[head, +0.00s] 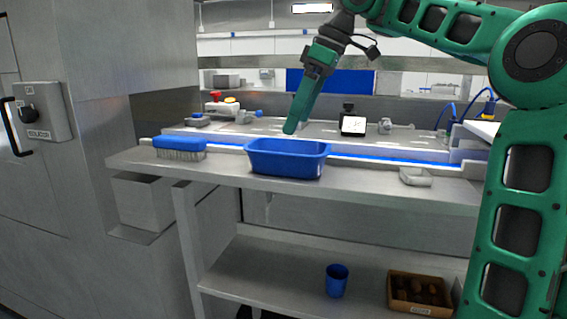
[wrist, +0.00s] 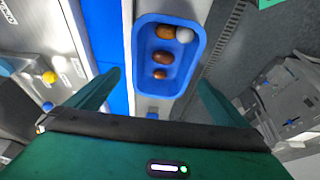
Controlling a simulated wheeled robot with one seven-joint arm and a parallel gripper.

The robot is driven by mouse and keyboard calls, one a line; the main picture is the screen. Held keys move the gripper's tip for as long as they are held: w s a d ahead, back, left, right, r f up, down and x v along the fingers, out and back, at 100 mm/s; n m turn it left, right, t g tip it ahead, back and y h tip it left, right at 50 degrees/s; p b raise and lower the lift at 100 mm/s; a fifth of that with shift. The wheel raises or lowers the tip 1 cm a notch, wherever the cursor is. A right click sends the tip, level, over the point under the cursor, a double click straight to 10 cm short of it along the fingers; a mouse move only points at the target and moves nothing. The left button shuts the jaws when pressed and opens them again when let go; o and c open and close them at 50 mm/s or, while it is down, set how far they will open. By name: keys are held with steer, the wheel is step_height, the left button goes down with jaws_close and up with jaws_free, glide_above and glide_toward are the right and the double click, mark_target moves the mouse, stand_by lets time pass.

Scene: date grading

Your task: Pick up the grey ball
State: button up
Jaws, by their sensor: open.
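The grey ball (wrist: 184,35) is small and pale. In the wrist view it lies inside the blue tub (wrist: 199,58), near its top right corner, next to a brown date (wrist: 165,31). In the head view the blue tub (head: 288,164) stands on the steel bench, and its wall hides the ball. My gripper (head: 290,130) is above and just behind the tub in the head view, pointing down. In the wrist view its two green fingers (wrist: 158,85) are spread wide with nothing between them. The ball is beyond the fingertips.
Several brown dates (wrist: 161,57) lie in the tub. A blue brush (head: 180,147) sits left of the tub and a small grey dish (head: 415,177) right of it. A blue belt runs behind. A blue cup (head: 337,281) and brown box (head: 420,291) are on the shelf below.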

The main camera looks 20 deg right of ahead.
mark_target(287, 147)
steer(key=shift+d+x, duration=0.2)
steer(key=shift+x, duration=1.45)
steer(key=x, duration=0.3)
steer(key=shift+s+a+f, duration=0.1)
steer(key=shift+a+f, duration=0.2)
steer(key=shift+a, duration=0.05)
steer(key=shift+x, duration=0.8)
steer(key=c, duration=1)
